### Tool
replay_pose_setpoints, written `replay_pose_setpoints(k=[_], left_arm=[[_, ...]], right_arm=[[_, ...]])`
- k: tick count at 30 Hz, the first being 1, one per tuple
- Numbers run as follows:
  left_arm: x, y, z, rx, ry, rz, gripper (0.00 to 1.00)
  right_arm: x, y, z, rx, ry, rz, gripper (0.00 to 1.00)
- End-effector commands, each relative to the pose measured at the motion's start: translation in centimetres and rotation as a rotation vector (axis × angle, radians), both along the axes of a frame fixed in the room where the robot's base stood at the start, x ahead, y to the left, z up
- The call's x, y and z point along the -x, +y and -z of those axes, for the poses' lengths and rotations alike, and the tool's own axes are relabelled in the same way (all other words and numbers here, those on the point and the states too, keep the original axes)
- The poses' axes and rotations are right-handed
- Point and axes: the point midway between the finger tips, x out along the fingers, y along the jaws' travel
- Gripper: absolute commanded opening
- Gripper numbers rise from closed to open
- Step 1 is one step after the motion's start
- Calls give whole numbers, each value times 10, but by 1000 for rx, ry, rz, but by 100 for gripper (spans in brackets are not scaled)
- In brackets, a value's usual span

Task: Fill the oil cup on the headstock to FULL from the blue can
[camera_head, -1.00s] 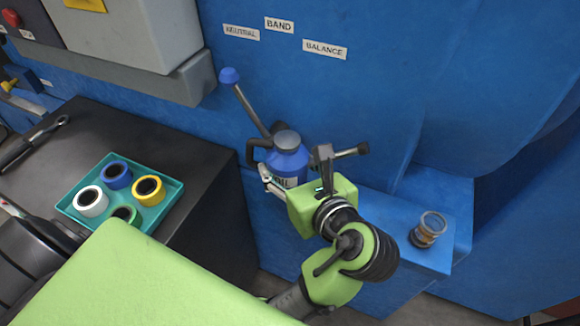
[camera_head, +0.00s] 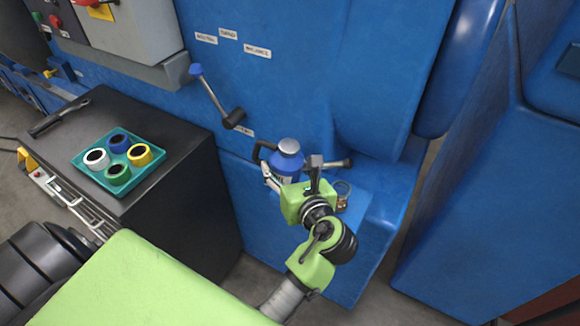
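The blue can (camera_head: 289,160) with a grey cap and dark handle is nearly upright above the blue ledge (camera_head: 338,255). My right gripper (camera_head: 271,178) has its silver fingers at the can's lower left side and holds it; the far finger is hidden. The oil cup (camera_head: 343,194), a small glass-topped fitting with a brass-coloured body, stands on the ledge just right of my green wrist. The wrist partly hides the ledge beside it. A grey bar with a dark end (camera_head: 346,162) sticks out right of the can, above the cup.
A lever (camera_head: 215,96) with a blue knob stands on the blue machine face left of the can. A black cabinet (camera_head: 195,195) at left carries a teal tray (camera_head: 90,177) of several coloured rolls and a dark wrench (camera_head: 58,117). Machine walls close in at right.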

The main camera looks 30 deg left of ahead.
Motion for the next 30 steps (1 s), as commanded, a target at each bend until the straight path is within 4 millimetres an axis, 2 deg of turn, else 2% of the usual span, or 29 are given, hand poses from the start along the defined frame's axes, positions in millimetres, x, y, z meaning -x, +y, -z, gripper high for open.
replay_pose_setpoints(k=[2, 9, 12, 24, 30], left_arm=[[-1, 3, 0, -4, 0, 0, 0], [-1, 5, 7, -37, 4, 3, 0], [-1, 6, 9, -60, 7, 3, 0], [-1, 11, 16, -155, 18, 3, 0], [0, 13, 19, -204, 24, 2, 0]], right_arm=[[0, 3, -1, -4, 1, 1, 40], [-2, 39, 12, -44, -4, 3, 40], [-4, 45, 19, -52, -7, 1, 40], [-4, 20, 48, -22, -6, 5, 40], [-4, 20, 62, -22, -6, 5, 40]])
